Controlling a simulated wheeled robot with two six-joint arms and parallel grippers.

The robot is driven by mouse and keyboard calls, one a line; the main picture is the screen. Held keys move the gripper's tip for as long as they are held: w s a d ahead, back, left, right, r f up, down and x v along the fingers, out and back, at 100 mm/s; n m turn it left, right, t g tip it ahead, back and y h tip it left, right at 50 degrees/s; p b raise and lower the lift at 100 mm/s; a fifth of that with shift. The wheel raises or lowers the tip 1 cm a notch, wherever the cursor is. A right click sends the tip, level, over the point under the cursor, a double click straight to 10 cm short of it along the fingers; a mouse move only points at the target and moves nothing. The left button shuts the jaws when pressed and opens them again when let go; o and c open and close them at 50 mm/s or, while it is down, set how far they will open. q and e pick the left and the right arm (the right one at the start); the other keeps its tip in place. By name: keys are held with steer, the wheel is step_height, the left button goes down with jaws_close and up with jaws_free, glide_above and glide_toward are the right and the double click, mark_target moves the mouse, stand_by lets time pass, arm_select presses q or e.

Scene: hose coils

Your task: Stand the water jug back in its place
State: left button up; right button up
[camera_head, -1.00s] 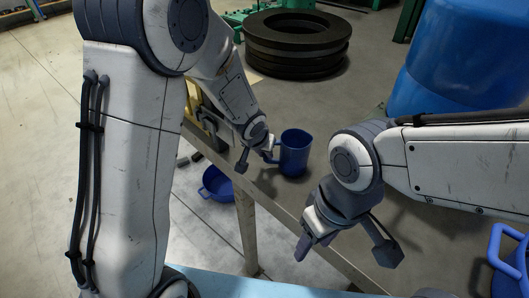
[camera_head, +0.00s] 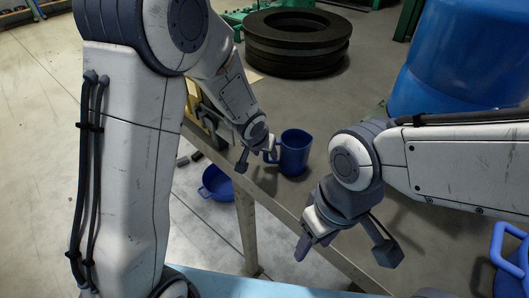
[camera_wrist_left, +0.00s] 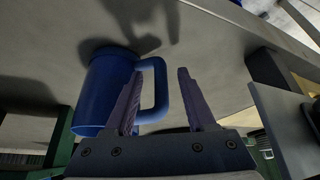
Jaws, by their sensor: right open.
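The blue water jug (camera_head: 294,154) stands upright on the grey tabletop (camera_head: 405,210), close to its edge. Its handle faces my left gripper (camera_head: 257,161). In the left wrist view, the jug (camera_wrist_left: 98,92) appears tilted by the camera angle. My left gripper (camera_wrist_left: 159,98) is open there, its two fingers apart with the handle between them. A gap shows between the handle and the right finger; contact with the left finger cannot be told. My right gripper (camera_head: 345,250) is open and empty over the table, nearer and to the right of the jug.
A blue basin (camera_head: 217,186) sits below, beyond the table edge. Black tyres (camera_head: 298,42) are stacked behind the jug. A large blue barrel (camera_head: 463,62) stands at back right. Another blue handled container (camera_head: 511,262) is at the right edge.

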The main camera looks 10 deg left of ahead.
arm_select(q)
steer(key=shift+r, duration=0.1)
stand_by(0.5)
steer(key=p+v, duration=0.5)
steer(key=v, duration=0.2)
steer(key=shift+s+r, duration=0.25)
steer(key=shift+r, duration=0.1)
stand_by(1.0)
steer(key=shift+a, duration=0.1)
steer(key=p+v, duration=0.6)
steer(key=v, duration=0.4)
steer(key=shift+r, duration=0.15)
steer(key=shift+s, duration=0.2)
